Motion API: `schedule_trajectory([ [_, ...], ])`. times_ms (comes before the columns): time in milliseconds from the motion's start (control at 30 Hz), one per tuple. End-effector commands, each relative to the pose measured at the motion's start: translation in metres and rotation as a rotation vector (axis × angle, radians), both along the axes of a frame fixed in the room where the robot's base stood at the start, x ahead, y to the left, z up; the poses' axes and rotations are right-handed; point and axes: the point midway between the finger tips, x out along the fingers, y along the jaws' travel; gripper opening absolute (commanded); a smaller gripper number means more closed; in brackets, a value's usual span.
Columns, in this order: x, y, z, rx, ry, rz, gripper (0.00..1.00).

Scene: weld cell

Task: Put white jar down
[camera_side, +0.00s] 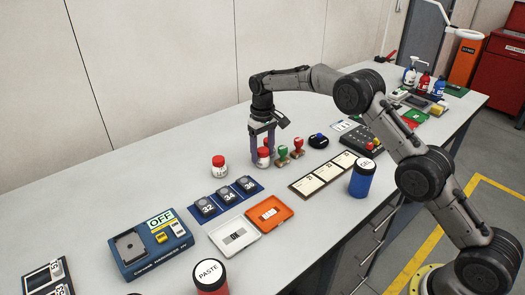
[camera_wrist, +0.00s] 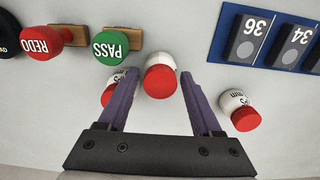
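A white jar with a red cap (camera_wrist: 160,78) stands between the fingers of my gripper (camera_wrist: 159,72) in the wrist view. A narrow gap shows on each side of it, so the gripper looks open around the jar. In the side view, my gripper (camera_side: 262,150) points down at the bench, with a red-capped white jar (camera_side: 263,160) at its fingertips. A second white jar (camera_side: 219,168) stands apart to the left; it shows at the right in the wrist view (camera_wrist: 238,107). A third jar (camera_wrist: 108,93) is partly hidden behind the left finger in the wrist view.
Green (camera_side: 282,154) and red (camera_side: 298,146) stamps stand close to the right of my gripper. A blue tray (camera_side: 226,195) with numbered blocks lies in front. A blue jar (camera_side: 361,178) stands near the bench edge. Bare bench lies to the left and behind.

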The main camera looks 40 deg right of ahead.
Motion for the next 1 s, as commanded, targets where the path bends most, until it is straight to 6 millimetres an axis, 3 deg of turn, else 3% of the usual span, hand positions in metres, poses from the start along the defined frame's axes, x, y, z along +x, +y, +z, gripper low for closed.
schedule_trajectory([
  [267,0.001,0.000,0.007,0.000,-0.003,0.000,0.66],
  [733,0.001,0.000,0.096,0.000,-0.005,0.000,0.66],
  [1000,0.000,0.000,0.120,0.000,0.000,0.000,0.66],
])
